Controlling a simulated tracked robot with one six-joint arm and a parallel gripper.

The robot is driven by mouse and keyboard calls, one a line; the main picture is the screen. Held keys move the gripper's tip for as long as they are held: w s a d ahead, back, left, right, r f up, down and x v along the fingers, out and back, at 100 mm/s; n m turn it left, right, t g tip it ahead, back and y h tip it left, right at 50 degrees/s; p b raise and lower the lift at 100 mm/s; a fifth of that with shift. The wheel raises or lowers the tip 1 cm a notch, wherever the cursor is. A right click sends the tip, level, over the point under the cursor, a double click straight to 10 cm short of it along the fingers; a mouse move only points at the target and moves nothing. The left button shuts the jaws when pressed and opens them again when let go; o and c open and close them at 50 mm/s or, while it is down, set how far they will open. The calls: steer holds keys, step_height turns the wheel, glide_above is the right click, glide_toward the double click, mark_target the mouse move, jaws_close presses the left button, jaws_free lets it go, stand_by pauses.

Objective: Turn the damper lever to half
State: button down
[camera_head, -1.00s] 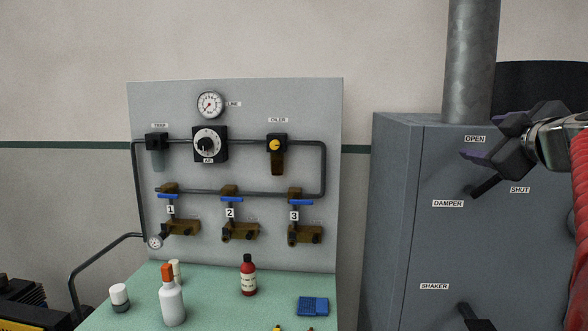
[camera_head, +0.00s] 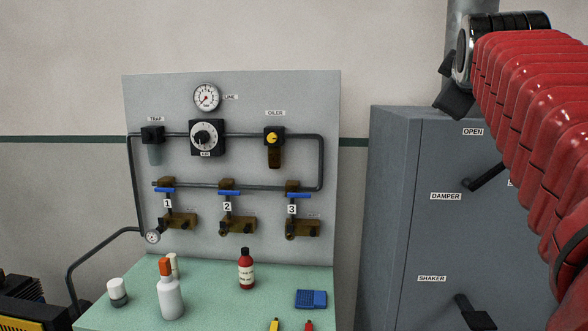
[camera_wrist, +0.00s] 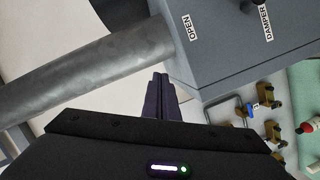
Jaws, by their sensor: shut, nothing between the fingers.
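The damper lever (camera_head: 486,177) is a black bar on the front of the grey cabinet, beside the DAMPER label (camera_head: 446,197). It slants up and right from its pivot, between the OPEN label (camera_head: 473,132) above and the SHUT label (camera_head: 511,183), which my red arm mostly covers. Part of the lever shows at the top edge of the wrist view (camera_wrist: 250,6). My gripper (camera_head: 455,97) is above and left of the lever, near the cabinet's top, apart from it. In the wrist view its fingers (camera_wrist: 160,90) are together and empty.
A round metal duct (camera_wrist: 100,75) rises from the cabinet (camera_head: 395,200), close to my gripper. A shaker lever (camera_head: 472,312) is lower on the cabinet. At left are a panel (camera_head: 320,100) with gauge and valves, and a green bench (camera_head: 215,285) with bottles.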

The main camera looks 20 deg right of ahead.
steer(key=a+f+m+g+y, duration=0.2)
steer(key=a+f+y, duration=0.4)
steer(key=a+f, duration=1.45)
steer(key=s+a+f+g+y, duration=0.1)
steer(key=s+a+f, duration=0.3)
steer(key=f, duration=0.5)
steer(key=s+a+f+m+g+y, duration=0.1)
steer(key=s+a+f+g+y, duration=0.1)
steer(key=s+a+f, duration=0.3)
steer(key=s+a+f+m+g+y, duration=0.1)
steer(key=s+a+f, duration=0.3)
steer(key=f, duration=0.9)
steer(key=shift+s+a+f+g, duration=0.2)
steer(key=shift+s+a+g, duration=0.1)
steer(key=shift+g, duration=0.1)
